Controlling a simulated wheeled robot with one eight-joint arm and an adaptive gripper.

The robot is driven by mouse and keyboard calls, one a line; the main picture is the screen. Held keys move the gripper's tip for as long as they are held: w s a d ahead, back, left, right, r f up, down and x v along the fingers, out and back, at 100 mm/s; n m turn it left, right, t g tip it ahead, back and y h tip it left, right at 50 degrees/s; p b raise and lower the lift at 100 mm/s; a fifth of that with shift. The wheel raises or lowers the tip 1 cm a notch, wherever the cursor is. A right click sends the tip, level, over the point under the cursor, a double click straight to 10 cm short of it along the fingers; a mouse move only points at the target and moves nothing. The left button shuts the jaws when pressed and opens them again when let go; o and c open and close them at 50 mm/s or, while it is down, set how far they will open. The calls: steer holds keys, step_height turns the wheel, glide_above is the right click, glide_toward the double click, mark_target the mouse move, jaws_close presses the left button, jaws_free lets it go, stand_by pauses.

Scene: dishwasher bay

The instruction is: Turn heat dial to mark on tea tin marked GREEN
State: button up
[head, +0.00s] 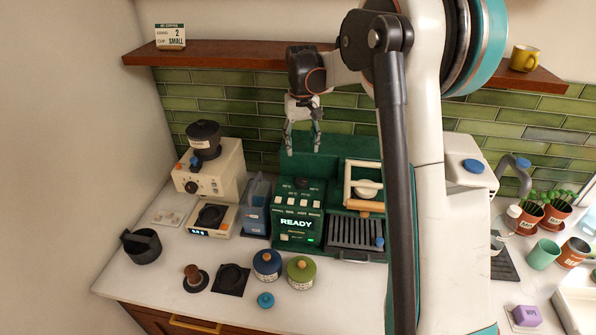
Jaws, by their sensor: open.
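A green machine (283,228) in the middle of the counter has a lit display (296,224) reading READY and rows of buttons above it. I cannot tell for sure which part is the heat dial; a dark round knob (303,184) shows near the machine's top. Two lidded tins stand in front: a green-lidded tin (301,273) and a blue-lidded tin (267,265). Their label writing is too small to read. My gripper (302,145) hangs open and empty above and behind the machine's front, pointing down, apart from everything.
A cream grinder (210,172) stands left, beside a blue container (257,205). A wooden frame (362,186) and drip grate (356,232) are right of the display. A shelf (230,55) runs above. My arm hides part of the right side.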

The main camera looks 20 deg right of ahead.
mark_target(301, 181)
step_height(301, 181, down, 14)
steer(key=shift+r, duration=0.2)
stand_by(0.4)
steer(key=c, duration=1.1)
